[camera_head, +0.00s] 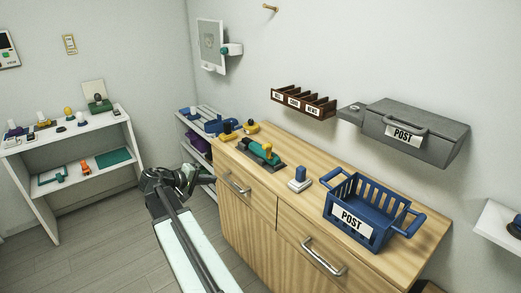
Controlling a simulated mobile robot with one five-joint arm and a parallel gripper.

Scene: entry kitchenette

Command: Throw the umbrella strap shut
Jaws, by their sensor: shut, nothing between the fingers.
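I cannot pick out an umbrella or its strap for certain. A teal piece (261,150) with a yellow-orange end lies on a dark base on the wooden cabinet; it is too small to tell what it is. My gripper (187,175) is shut and empty. It is in front of the cabinet's left end, near the white rack (187,122), touching nothing that I can see. The rack holds a blue thing (220,125) and, lower down, a purple thing (197,146), partly hidden by the rack.
The wooden cabinet (390,258) carries a blue POST basket (351,228), a white block with a blue knob (299,180) and yellow pieces (228,129). A grey POST box (435,118) and brown letter rack (318,110) hang above. A white shelf (30,165) stands left; floor between is clear.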

